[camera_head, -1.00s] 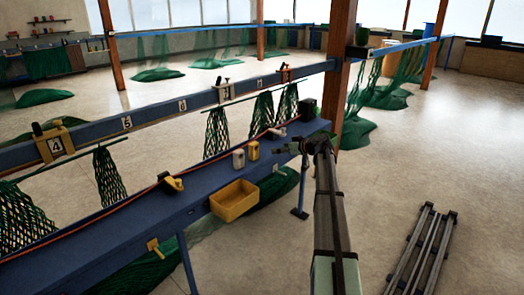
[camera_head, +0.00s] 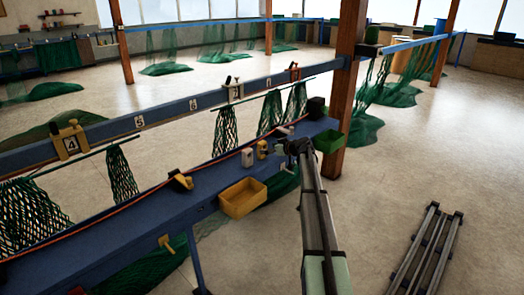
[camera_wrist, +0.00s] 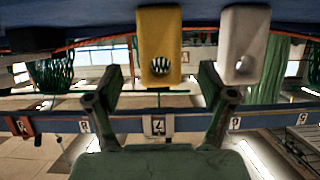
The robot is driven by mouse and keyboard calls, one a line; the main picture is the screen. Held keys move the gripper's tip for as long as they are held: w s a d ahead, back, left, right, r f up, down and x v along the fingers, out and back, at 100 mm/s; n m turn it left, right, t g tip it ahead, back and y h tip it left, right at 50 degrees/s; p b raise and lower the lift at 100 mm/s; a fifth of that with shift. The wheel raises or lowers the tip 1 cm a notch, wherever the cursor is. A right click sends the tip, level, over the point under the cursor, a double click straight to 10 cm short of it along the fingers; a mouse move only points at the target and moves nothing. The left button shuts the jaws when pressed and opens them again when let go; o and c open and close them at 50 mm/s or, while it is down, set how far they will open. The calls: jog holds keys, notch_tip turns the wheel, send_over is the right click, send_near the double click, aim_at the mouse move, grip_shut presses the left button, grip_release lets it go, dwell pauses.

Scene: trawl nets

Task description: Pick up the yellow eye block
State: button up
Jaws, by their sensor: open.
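The yellow eye block (camera_head: 262,149) stands upright on the blue bench, just right of a pale grey-white eye block (camera_head: 247,157). In the wrist view, which looks upside down, the yellow block (camera_wrist: 158,30) hangs from the top edge, its round hole at its lower end. The pale block (camera_wrist: 243,35) is to its right there. My gripper (camera_wrist: 161,76) is open and empty. Its fingers lie either side of the line to the yellow block, which appears beyond the fingertips; contact cannot be seen. In the head view my gripper (camera_head: 284,147) is small and dark, right of the yellow block.
The blue bench (camera_head: 211,182) carries a yellow-and-black fitting (camera_head: 181,181) and a dark box (camera_head: 316,107). A yellow bin (camera_head: 243,198) hangs on its front, a green bin (camera_head: 329,141) at its right end. Nets hang behind. A wooden post (camera_head: 342,100) stands close by.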

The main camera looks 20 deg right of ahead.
jog(key=shift+p+x, duration=1.25)
jog(key=shift+x, duration=1.45)
jog(key=shift+r, duration=0.1)
jog(key=c, duration=1.3)
